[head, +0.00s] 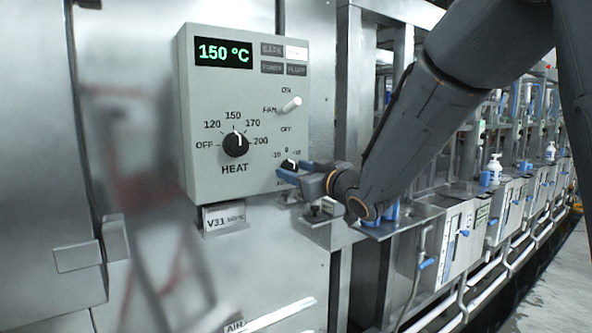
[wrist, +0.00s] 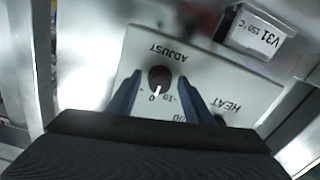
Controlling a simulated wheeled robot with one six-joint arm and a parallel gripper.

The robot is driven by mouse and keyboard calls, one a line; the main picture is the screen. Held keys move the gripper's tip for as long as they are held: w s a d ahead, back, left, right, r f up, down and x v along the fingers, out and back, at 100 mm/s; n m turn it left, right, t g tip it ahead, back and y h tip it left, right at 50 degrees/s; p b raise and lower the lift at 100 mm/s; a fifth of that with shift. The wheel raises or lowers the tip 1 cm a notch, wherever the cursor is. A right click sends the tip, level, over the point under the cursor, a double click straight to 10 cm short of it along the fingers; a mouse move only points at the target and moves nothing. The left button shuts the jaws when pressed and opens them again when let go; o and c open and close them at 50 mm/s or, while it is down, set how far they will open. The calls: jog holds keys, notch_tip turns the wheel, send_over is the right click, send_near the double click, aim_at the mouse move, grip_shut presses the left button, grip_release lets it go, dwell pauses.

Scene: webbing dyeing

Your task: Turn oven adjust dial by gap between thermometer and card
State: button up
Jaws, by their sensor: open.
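The small black adjust dial (head: 289,165) sits at the lower right of the grey control box (head: 204,110). In the wrist view, upside down, the adjust dial (wrist: 160,78) has its white mark at or close to 0. My gripper (head: 297,171) is open, with its blue fingers on either side of the dial; whether they touch it I cannot tell. The fingers (wrist: 159,92) also flank it in the wrist view. The green digital display (head: 224,53) reads 150 °C.
The larger heat dial (head: 235,145) points to 150, left of my gripper. A white fan lever (head: 291,104) sticks out above the adjust dial. A metal shelf (head: 405,222) with blue items lies to the right, below my arm.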

jog(key=c, duration=1.1)
jog(key=shift+o, duration=0.2)
jog(key=shift+n+b, duration=0.3)
jog(key=shift+b, duration=0.1)
jog(key=n+b, duration=0.3)
jog(key=shift+f+b, duration=0.15)
jog(key=shift+b, duration=0.2)
jog(key=n+b, duration=0.4)
jog(key=shift+n, duration=0.3)
jog(key=o, duration=1.1)
jog(key=shift+r, duration=0.2)
jog(key=shift+c, duration=0.2)
